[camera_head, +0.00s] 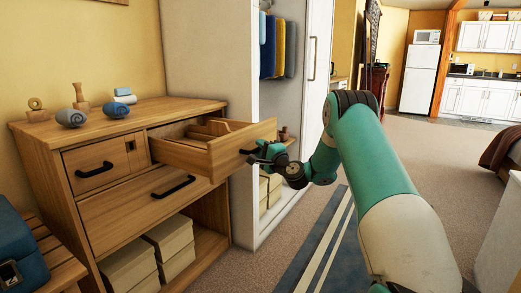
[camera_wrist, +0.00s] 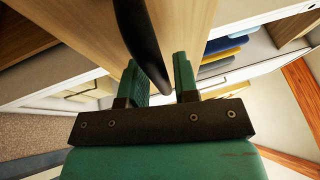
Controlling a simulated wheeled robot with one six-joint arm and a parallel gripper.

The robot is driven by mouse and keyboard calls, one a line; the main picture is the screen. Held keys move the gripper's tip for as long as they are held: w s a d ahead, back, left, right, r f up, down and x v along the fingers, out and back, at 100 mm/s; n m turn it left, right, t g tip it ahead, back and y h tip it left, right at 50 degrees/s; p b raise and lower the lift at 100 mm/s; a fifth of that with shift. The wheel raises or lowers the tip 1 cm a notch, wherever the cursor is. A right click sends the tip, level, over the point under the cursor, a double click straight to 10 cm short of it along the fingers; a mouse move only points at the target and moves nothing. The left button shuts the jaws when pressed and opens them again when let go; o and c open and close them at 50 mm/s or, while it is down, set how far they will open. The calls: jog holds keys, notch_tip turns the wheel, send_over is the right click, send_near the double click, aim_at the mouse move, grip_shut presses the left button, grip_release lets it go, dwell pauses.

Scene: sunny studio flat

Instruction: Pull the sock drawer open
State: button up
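The wooden top-right drawer (camera_head: 204,155) is pulled well out of the dresser (camera_head: 115,130) in the head view. Wooden dividers (camera_head: 209,130) show inside it; its floor is mostly hidden. Its dark bar handle (camera_head: 249,151) is on the front panel. My gripper (camera_head: 259,152) is at this handle, in front of the drawer. In the wrist view, the handle (camera_wrist: 142,40) runs between the two green fingers of my gripper (camera_wrist: 160,75), which sit close on either side of it. The drawer front (camera_wrist: 185,25) fills the view behind.
Round ornaments (camera_head: 70,117) and small wooden pieces (camera_head: 80,92) stand on the dresser top. The lower drawers are shut. Pale boxes (camera_head: 130,266) sit on the bottom shelf. An open wardrobe (camera_head: 251,215) stands just behind the drawer. The carpet (camera_head: 425,165) at right is clear.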

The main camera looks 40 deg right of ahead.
jog(key=shift+o, duration=0.8)
jog(key=shift+a, duration=0.1)
jog(key=s+f+b, duration=0.3)
jog(key=s+b, duration=1.3)
jog(key=s, duration=0.1)
jog(key=shift+a+b, duration=0.4)
